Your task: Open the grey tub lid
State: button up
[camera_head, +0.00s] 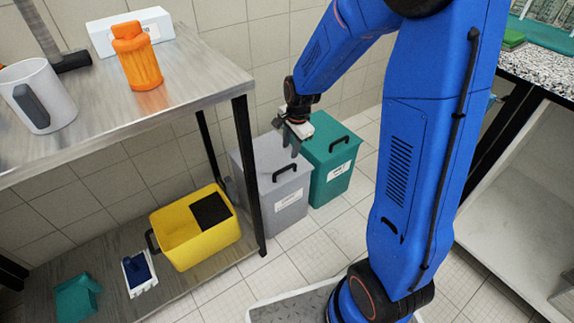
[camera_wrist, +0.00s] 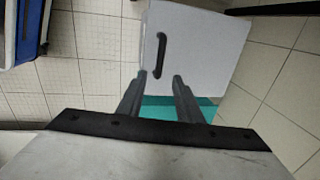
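The grey tub (camera_head: 287,212) stands on the floor, with a white label on its front. Its light grey lid (camera_wrist: 208,45) appears closed and carries a black bar handle (camera_head: 285,172). The handle also shows in the wrist view (camera_wrist: 162,55), just beyond my fingertips. My gripper (camera_head: 291,142) is above the far side of the grey tub, near the teal tub. In the wrist view my gripper (camera_wrist: 160,77) has its two fingers apart with nothing between them. The fingers look clear of the handle, but the exact height gap cannot be told.
A teal tub (camera_head: 335,170) stands directly right of the grey one. A steel table (camera_head: 190,85) with a black leg (camera_head: 249,175) is close on the left. A yellow bucket (camera_head: 185,237) sits on its lower shelf. Tiled floor in front of the tubs is clear.

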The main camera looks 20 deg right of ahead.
aim_at(287, 168)
jog(key=f, duration=0.3)
jog(key=w+f, duration=0.1)
jog(key=f, duration=0.3)
jog(key=w+f, duration=0.1)
jog(key=f, duration=0.3)
jog(key=shift+a+f, duration=0.2)
jog(key=shift+a, duration=0.15)
grip_shut()
